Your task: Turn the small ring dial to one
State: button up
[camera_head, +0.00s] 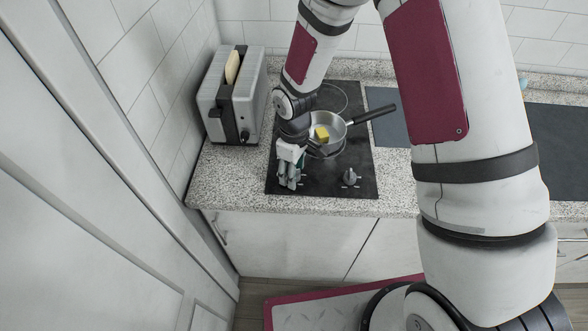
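A black cooktop (322,183) is set in the speckled counter. One grey dial (350,177) stands near its front right, beside small white marks, clear of my gripper. My gripper (288,184) points down over the cooktop's front left, low and close to the surface. Whether it touches a second dial there is hidden behind the fingers, and I cannot see a dial between them. The gap between the fingertips is too small to judge. A steel pan (338,124) with a black handle sits behind, with a yellow block (321,133) inside.
A grey toaster (236,98) with a bread slice (232,68) stands left of the cooktop against the tiled wall. The pan handle (373,114) sticks out to the right. My arm covers much of the right side. Bare counter (235,182) lies at the front left.

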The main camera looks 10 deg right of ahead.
jog(key=shift+r, duration=0.1)
notch_tip(320, 180, up, 12)
dwell(0.6)
dwell(0.4)
jog(key=s+d+r+m+t, duration=0.25)
jog(key=s+d+r, duration=0.25)
jog(key=r, duration=0.5)
jog(key=s+d+r+m+t, duration=0.1)
jog(key=s+d+r+m, duration=0.35)
jog(key=r, duration=0.55)
jog(key=s+d+r+m+t, duration=0.1)
jog(key=s+r+m, duration=0.1)
jog(key=s, duration=0.3)
jog(key=s+d+r+m+t, duration=0.1)
jog(key=s, duration=0.3)
jog(key=shift+s+d+r+m+b, duration=0.35)
jog(key=shift+r+m, duration=0.05)
jog(key=shift+a, duration=0.1)
